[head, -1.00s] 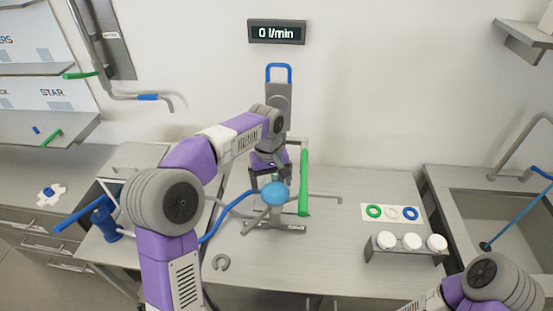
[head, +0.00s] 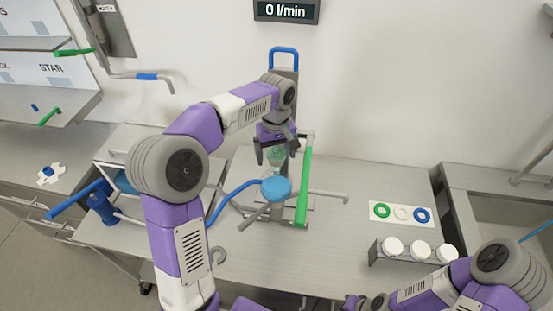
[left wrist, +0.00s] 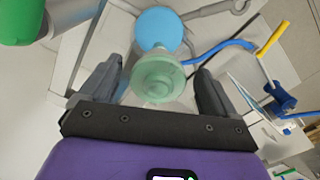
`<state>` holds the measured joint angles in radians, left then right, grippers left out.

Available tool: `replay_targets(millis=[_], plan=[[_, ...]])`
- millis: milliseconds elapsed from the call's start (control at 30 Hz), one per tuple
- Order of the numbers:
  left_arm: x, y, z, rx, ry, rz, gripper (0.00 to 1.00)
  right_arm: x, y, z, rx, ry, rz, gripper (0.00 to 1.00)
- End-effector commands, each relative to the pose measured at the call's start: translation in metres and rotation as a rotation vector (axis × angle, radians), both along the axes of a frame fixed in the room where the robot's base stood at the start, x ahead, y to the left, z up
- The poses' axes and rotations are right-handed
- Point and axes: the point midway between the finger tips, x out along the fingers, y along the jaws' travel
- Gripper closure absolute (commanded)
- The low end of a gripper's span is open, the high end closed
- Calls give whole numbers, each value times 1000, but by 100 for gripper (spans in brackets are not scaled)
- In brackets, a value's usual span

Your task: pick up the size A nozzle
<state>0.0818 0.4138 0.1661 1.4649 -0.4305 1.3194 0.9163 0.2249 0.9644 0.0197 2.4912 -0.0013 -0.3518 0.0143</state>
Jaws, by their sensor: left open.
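My left gripper (head: 276,152) is open above the filling stand. A translucent pale-green round piece (left wrist: 158,78) sits between its two fingers in the left wrist view, with gaps at both sides. It also shows below the gripper in the head view (head: 276,158). A light-blue round part (head: 276,189) lies just beyond it, also in the left wrist view (left wrist: 160,28). No size A marking is readable, so I cannot tell which piece is the size A nozzle. My right arm shows at the bottom right, but its fingertips are out of view.
A green upright handle (head: 304,185) stands right of the gripper. A blue hose (head: 228,201) runs to the left. A white card (head: 402,225) with green, white and blue rings and a rack (head: 402,260) of white caps are at the right. The table's middle right is clear.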

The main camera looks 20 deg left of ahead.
Motion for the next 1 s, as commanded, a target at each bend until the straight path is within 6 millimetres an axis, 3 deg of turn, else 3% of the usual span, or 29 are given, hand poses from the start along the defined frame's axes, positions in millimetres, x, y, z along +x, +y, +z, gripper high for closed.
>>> replay_targets(millis=[133,367,833,1000], plan=[[0,0,-15,0,0,-1,10,0,0,-1,0,-1,0,100],[0,0,-16,-1,-1,-1,10,0,0,-1,0,-1,0,100],[0,-1,-16,-1,-1,-1,78,0,0,-1,0,-1,0,100],[0,-1,-15,-1,-2,-1,78,0,0,-1,0,-1,0,100]])
